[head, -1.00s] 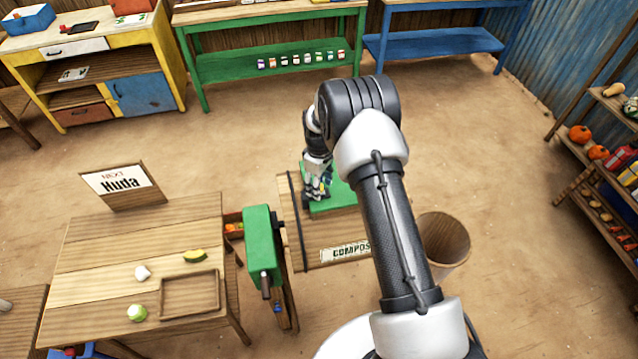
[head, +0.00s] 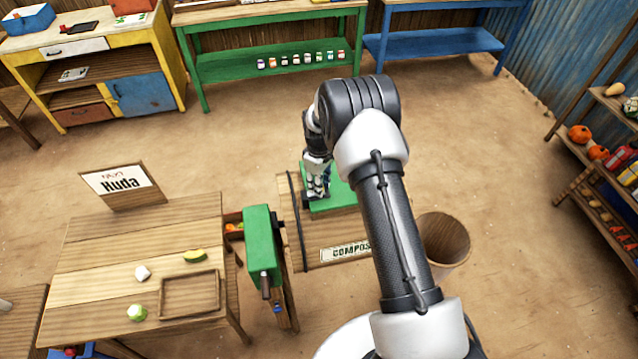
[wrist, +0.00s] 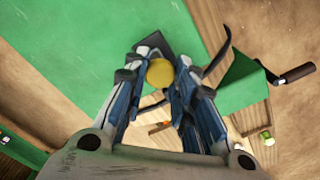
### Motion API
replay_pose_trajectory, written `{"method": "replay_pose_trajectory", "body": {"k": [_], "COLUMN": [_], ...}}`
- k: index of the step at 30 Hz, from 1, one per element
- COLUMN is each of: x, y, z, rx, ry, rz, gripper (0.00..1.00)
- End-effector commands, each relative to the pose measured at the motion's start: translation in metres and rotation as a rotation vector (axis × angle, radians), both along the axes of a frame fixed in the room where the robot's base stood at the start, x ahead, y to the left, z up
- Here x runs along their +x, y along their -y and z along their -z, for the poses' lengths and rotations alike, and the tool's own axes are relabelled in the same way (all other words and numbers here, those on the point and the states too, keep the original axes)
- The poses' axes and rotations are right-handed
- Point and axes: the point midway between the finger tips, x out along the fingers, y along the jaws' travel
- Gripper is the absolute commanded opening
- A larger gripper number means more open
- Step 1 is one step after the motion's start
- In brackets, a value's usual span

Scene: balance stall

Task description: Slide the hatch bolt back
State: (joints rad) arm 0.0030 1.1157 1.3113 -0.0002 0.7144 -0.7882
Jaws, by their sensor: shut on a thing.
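The green hatch (head: 342,198) lies flat on top of the wooden compost box (head: 300,250), partly hidden behind my arm. In the wrist view the green hatch (wrist: 60,85) fills much of the left side. My gripper (wrist: 160,74) reaches down at the hatch's edge. Its two fingers are shut on a round yellow knob (wrist: 160,72), which I take to be the bolt's knob. A dark plate (wrist: 152,45) shows just beyond the knob. In the head view my gripper (head: 315,196) hides the knob and most of the bolt.
A green crank-handled device (head: 262,240) stands left of the box; its handle (wrist: 295,74) shows in the wrist view. A wooden table (head: 100,240) with a tray and several vegetables is further left. A round wooden bin (head: 444,240) stands right of the box.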

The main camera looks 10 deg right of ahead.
Motion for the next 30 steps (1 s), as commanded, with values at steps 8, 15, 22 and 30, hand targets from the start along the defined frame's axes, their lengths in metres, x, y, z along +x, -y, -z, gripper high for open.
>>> {"method": "replay_pose_trajectory", "body": {"k": [8,15,22,30], "x": [0.0,0.0,0.0,0.0], "y": [0.026,0.036,0.036,0.035], "z": [0.003,0.0,0.0,0.0], "rx": [0.0,-0.002,-0.002,-0.001], "ry": [0.0,-0.001,-0.001,-0.001], "rz": [0.003,-0.001,0.0,0.0], "gripper": [0.0,0.0,0.33,0.46]}}
